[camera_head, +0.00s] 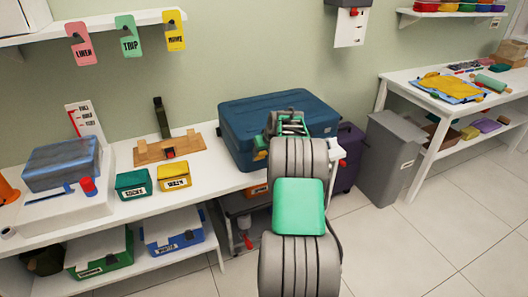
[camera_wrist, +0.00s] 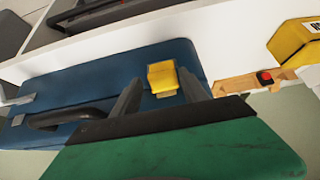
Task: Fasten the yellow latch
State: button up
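The blue suitcase (camera_head: 240,130) lies on the white bench in the head view, and its side with a dark handle shows in the wrist view (camera_wrist: 100,75). The yellow latch (camera_wrist: 162,77) sits at the suitcase's edge in the wrist view; I cannot tell whether it is fastened. My gripper (camera_wrist: 160,86) is open, with its two dark fingers apart on either side of the latch in the picture. I cannot tell whether they touch it. In the head view my arm largely hides the gripper (camera_head: 290,126) at the suitcase's right part.
A yellow box (camera_head: 174,184) and a green box (camera_head: 133,184) stand left of the suitcase, near a wooden rack (camera_head: 168,150). A grey bin (camera_head: 390,150) and a purple case (camera_head: 349,158) stand to the right. The floor at right is clear.

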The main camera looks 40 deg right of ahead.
jog(key=shift+o, duration=0.4)
jog(key=shift+a, duration=0.2)
jog(key=v, duration=0.7)
jog(key=shift+s+r, duration=0.15)
jog(key=shift+r, duration=0.1)
